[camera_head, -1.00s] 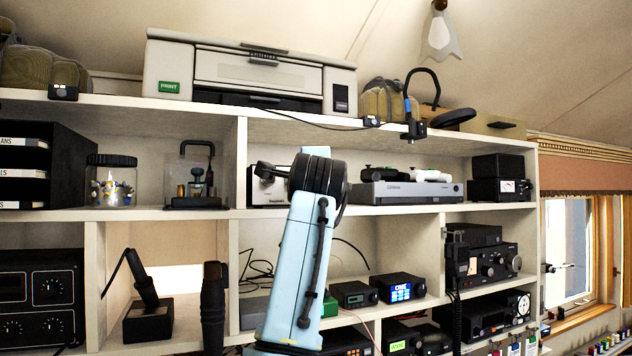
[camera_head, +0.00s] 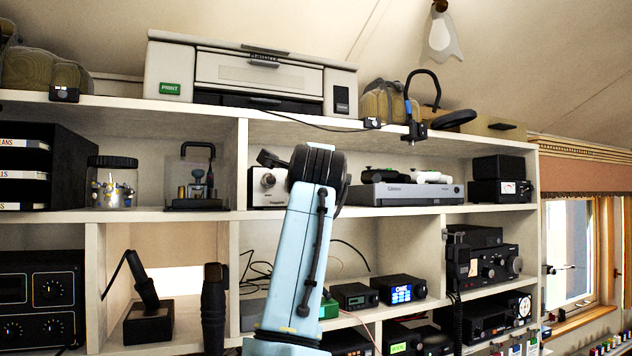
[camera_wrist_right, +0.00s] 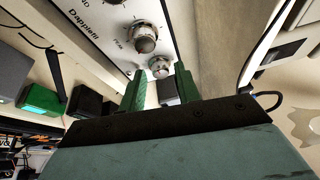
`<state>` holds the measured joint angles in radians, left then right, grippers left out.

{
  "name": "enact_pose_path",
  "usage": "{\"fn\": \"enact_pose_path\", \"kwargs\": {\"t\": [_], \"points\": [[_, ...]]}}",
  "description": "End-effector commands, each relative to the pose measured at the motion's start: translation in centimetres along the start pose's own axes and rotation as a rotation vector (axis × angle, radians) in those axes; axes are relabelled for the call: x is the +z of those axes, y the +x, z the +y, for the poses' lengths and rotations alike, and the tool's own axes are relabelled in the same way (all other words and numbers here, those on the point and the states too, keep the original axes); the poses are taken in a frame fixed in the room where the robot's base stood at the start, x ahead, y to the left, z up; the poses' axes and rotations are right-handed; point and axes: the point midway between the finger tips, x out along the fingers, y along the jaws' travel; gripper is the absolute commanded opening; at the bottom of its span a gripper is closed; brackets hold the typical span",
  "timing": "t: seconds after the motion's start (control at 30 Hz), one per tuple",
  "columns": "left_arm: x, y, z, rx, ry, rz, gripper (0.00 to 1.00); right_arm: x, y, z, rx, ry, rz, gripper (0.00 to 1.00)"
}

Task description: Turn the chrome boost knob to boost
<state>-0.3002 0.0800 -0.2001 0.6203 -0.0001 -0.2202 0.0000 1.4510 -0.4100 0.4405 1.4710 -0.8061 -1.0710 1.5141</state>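A small white-fronted box (camera_head: 257,196) with a chrome knob (camera_head: 268,180) stands on the middle shelf, partly hidden behind my right arm. The markings are too small to tell which is boost. My right gripper (camera_wrist_right: 160,86) has its two green fingers apart, one on either side below the lower knob. The lower knob shows in line with the gap; contact cannot be told. My left gripper is not in view.
The shelf wall (camera_head: 241,165) rises close left of the box. A grey flat unit (camera_head: 405,194) stands to the right on the same shelf. A glass-fronted device (camera_head: 196,185) and a jar (camera_head: 112,183) stand left. Radios (camera_head: 402,289) fill the lower shelf.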

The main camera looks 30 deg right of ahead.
Motion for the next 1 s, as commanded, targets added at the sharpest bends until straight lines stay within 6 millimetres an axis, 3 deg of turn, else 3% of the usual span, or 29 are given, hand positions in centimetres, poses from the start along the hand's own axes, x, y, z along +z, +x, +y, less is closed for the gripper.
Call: {"fn": "enact_pose_path", "kwargs": {"t": [0.33,0.47,1.0], "points": [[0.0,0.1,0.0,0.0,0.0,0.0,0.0,0.0,-0.1,0.0,-0.002,-0.001,0.001,0.41],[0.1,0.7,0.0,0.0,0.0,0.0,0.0,-0.1,-1.0,0.1,-0.004,-0.001,0.001,0.41],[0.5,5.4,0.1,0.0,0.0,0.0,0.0,-0.1,-11.7,0.2,-0.004,0.0,0.001,0.41]]}}
